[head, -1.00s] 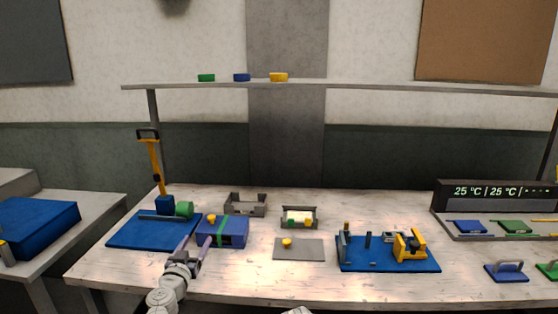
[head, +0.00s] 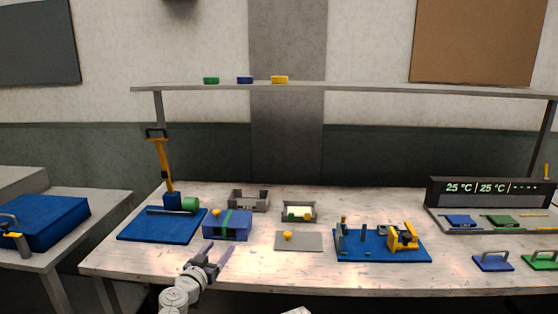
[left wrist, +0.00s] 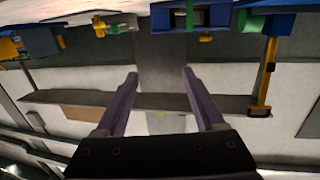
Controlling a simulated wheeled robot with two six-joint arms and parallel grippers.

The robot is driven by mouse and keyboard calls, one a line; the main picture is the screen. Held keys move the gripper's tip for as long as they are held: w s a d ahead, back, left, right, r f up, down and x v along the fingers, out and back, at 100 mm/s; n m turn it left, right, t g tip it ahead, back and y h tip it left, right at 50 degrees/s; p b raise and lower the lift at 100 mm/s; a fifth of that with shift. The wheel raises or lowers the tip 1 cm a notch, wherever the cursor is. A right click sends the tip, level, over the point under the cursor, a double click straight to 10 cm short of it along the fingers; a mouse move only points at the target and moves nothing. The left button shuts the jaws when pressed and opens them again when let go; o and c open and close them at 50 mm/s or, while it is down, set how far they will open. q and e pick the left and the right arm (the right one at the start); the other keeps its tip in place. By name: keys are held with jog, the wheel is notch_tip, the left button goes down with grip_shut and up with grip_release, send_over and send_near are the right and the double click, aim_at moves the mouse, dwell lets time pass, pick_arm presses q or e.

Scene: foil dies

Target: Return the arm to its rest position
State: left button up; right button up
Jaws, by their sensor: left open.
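My left gripper (head: 215,258) is open and empty in the head view, at the front edge of the workbench, in front of the blue box with a green band (head: 228,226). Its two purple fingers point away from me. In the left wrist view the left gripper (left wrist: 160,80) has its fingers spread with nothing between them. The blue box also shows in that view (left wrist: 170,18), which looks upside down. Only a small pale part, perhaps of my other arm, shows at the bottom of the head view. My right gripper does not show.
The workbench (head: 270,270) holds a blue mat (head: 150,228) with a yellow lever press (head: 164,165), grey trays (head: 249,199), a grey plate (head: 310,243) and a blue fixture board (head: 370,250). A temperature display (head: 490,188) stands right. A shelf (head: 350,89) spans above.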

pick_arm(q)
jog(key=s+d+f+m+g+h+p, duration=0.25)
jog(key=s+d+g, duration=0.3)
jog(key=d, duration=0.35)
jog(key=s+d+f+m+g+h+p, duration=0.1)
jog(key=s+d+f+m+g+p, duration=0.2)
jog(key=s+d+g, duration=0.4)
jog(key=s+a+f+n+g+y+p, duration=0.2)
jog(key=s+y, duration=0.2)
jog(key=s, duration=0.2)
jog(key=s+a+f+n+g+y+p, duration=0.2)
jog(key=s+y, duration=0.3)
jog(key=s, duration=0.2)
jog(key=shift+s+a+f+n, duration=0.25)
jog(key=shift+s+a+n, duration=0.05)
jog(key=shift+n, duration=0.05)
jog(key=shift+g, duration=0.25)
